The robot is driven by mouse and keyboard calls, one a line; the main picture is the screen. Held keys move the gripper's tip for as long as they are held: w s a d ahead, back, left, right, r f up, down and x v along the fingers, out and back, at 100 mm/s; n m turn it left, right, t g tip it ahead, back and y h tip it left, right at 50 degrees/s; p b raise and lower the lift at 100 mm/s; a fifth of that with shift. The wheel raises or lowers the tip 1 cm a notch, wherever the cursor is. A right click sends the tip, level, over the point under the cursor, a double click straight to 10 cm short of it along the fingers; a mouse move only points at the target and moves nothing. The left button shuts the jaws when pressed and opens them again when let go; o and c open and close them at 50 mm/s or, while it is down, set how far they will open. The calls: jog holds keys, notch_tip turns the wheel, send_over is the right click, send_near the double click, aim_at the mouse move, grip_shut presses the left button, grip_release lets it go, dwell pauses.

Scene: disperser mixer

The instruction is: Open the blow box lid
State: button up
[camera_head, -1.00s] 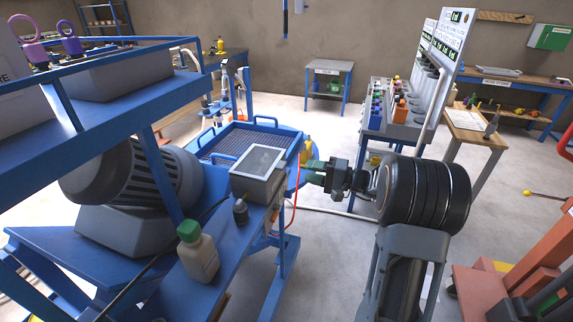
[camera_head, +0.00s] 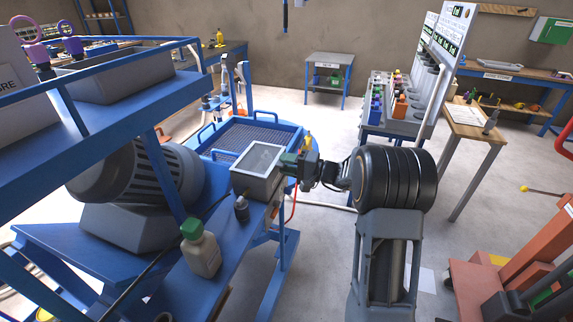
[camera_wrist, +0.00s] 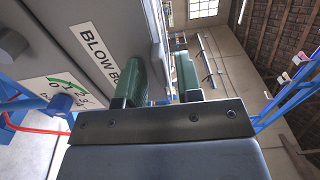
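The blow box (camera_head: 253,185) is a grey box on the blue machine frame. Its lid (camera_head: 262,157) has a light pane and lies shut on top. In the wrist view the blow box (camera_wrist: 75,20) fills the left side, with a partly covered "BLOW BO" label. My gripper (camera_head: 287,162) is at the box's right side, near the lid edge. In the wrist view my gripper (camera_wrist: 162,75) has its two green fingers apart, with the box's edge behind and between them. I cannot tell whether a finger touches the lid.
A red hose (camera_head: 293,207) hangs below.

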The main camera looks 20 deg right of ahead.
grip_shut()
dwell(0.3)
